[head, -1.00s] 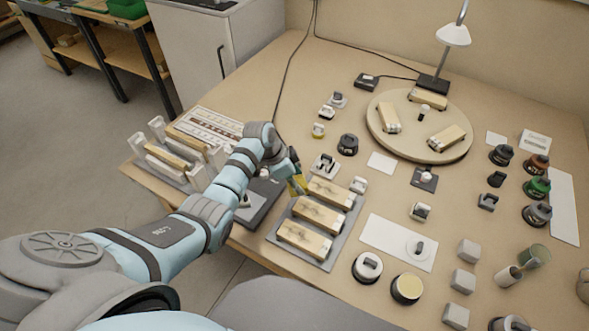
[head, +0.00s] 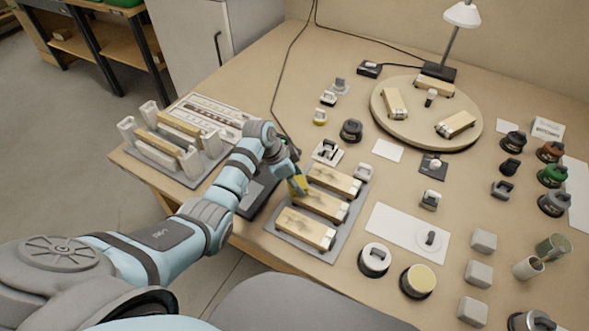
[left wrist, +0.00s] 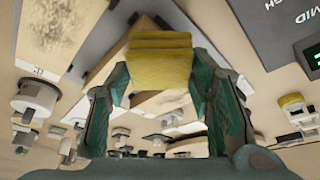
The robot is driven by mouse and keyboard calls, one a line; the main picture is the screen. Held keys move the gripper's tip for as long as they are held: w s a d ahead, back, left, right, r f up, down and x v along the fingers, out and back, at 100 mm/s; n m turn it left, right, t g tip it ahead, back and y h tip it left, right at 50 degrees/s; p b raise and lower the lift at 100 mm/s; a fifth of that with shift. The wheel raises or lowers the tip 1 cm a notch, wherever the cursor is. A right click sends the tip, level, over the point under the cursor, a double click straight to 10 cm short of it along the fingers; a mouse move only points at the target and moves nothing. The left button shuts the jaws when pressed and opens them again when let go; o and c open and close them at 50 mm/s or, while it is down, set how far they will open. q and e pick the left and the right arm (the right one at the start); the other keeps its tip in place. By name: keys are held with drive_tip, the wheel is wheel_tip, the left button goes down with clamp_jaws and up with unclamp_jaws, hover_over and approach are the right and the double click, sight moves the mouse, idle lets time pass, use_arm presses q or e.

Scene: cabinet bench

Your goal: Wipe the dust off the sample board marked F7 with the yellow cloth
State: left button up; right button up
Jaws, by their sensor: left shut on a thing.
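My left gripper (head: 296,180) is shut on the yellow cloth (head: 300,186). In the left wrist view the cloth (left wrist: 160,62) shows folded between the teal fingers. It is at the left ends of the far board (head: 335,181) and the middle board (head: 318,205); I cannot tell whether it touches either. These and the near board (head: 305,230) are pale wooden blocks with dark smudges, lying side by side on a grey tray (head: 345,238). Their marks are too small to read, so I cannot tell which is F7. My right gripper is not in view.
A rack (head: 205,170) with wooden blocks stands left of my gripper. A dark device (head: 258,196) sits between rack and tray. A round turntable (head: 405,127) holds more blocks at the back. Grey cubes (head: 479,273) and round-based pieces crowd the right.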

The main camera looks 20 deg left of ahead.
use_arm(q)
drive_tip(key=shift+d+r+p, duration=0.3)
drive_tip(key=shift+d, duration=0.1)
drive_tip(key=shift+s+d, duration=0.15)
drive_tip(key=shift+d, duration=0.65)
drive_tip(key=shift+s+d, duration=0.1)
drive_tip(key=shift+d, duration=1.4)
drive_tip(key=shift+s+d+b, duration=0.2)
drive_tip(key=shift+d+b, duration=0.1)
drive_tip(key=shift+d, duration=2.25)
drive_tip(key=shift+a+b, duration=0.25)
drive_tip(key=shift+b, duration=0.15)
drive_tip(key=shift+w+a+p, duration=0.1)
drive_tip(key=shift+a+p, duration=0.2)
drive_tip(key=shift+a, duration=2.05)
drive_tip(key=shift+w+a, duration=0.15)
drive_tip(key=shift+a, duration=1.15)
drive_tip(key=shift+w+a, duration=0.15)
drive_tip(key=shift+a, duration=1.1)
drive_tip(key=shift+a+r+p, duration=0.15)
drive_tip(key=shift+r+p, duration=0.15)
drive_tip(key=shift+p, duration=0.65)
drive_tip(key=shift+c, duration=0.5)
wheel_tip(320, 180, up, 6)
drive_tip(key=p, duration=0.6)
drive_tip(key=shift+p, duration=0.3)
drive_tip(key=shift+c, duration=0.5)
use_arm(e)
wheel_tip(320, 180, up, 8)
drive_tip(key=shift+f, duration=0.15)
